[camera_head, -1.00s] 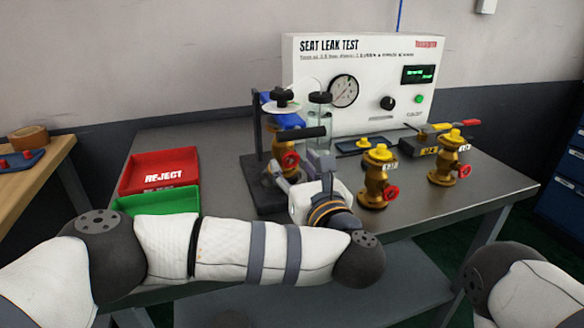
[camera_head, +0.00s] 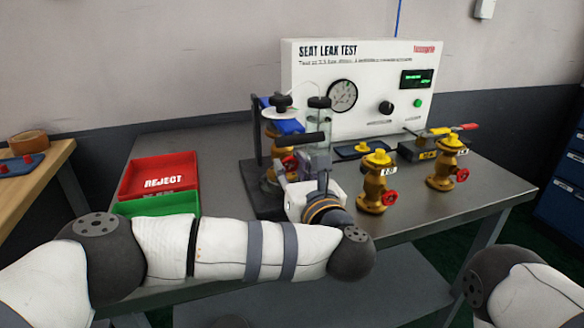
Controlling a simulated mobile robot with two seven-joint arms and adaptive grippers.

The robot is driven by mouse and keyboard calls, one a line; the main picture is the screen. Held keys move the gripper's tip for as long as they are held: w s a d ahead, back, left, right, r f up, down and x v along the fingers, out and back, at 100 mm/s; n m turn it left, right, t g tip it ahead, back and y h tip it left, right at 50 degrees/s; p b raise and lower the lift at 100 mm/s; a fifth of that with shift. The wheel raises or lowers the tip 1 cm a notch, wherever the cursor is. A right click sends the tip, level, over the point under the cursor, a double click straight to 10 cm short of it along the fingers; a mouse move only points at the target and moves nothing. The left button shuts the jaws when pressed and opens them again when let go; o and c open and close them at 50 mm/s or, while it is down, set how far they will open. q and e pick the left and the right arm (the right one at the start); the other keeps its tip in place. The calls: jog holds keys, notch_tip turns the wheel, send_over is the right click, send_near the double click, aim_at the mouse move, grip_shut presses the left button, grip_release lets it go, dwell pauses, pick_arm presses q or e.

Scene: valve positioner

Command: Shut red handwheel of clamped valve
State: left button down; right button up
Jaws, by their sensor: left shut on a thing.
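The clamped brass valve (camera_head: 271,174) stands in the dark clamp fixture (camera_head: 257,150) at the table's middle, partly hidden by my left gripper. Its red handwheel (camera_head: 288,164) shows at the valve's right side. My left gripper (camera_head: 290,176) reaches in from the front right, its fingers at the handwheel. It is shut on the handwheel, though the finger contact is small and partly covered. My right arm shows only at the lower right corner; its gripper is out of view.
Two loose brass valves (camera_head: 377,183) (camera_head: 446,165) with red handwheels stand to the right. The seat leak test panel (camera_head: 350,110) is behind. A red reject tray (camera_head: 160,177) and a green tray (camera_head: 158,205) lie left.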

pick_arm(q)
jog(key=m, duration=0.1)
jog(key=m+p, duration=0.1)
jog(key=m, duration=0.1)
jog(key=shift+r+m, duration=0.2)
jog(key=shift+m, duration=0.1)
jog(key=m+p, duration=0.1)
jog(key=m, duration=0.2)
jog(key=shift+m, duration=0.4)
jog(key=m+p, duration=0.1)
jog(key=m, duration=0.3)
jog(key=m+p, duration=0.1)
jog(key=m, duration=0.6)
jog(key=shift+m, duration=0.4)
jog(key=m, duration=0.3)
jog(key=shift+m+p, duration=0.3)
jog(key=shift+p, duration=0.1)
jog(key=m, duration=0.3)
jog(key=shift+m, duration=2.1)
pick_arm(e)
jog(key=w+r+t, duration=0.2)
jog(key=w+r, duration=0.3)
jog(key=r, duration=0.1)
jog(key=shift+w, duration=0.4)
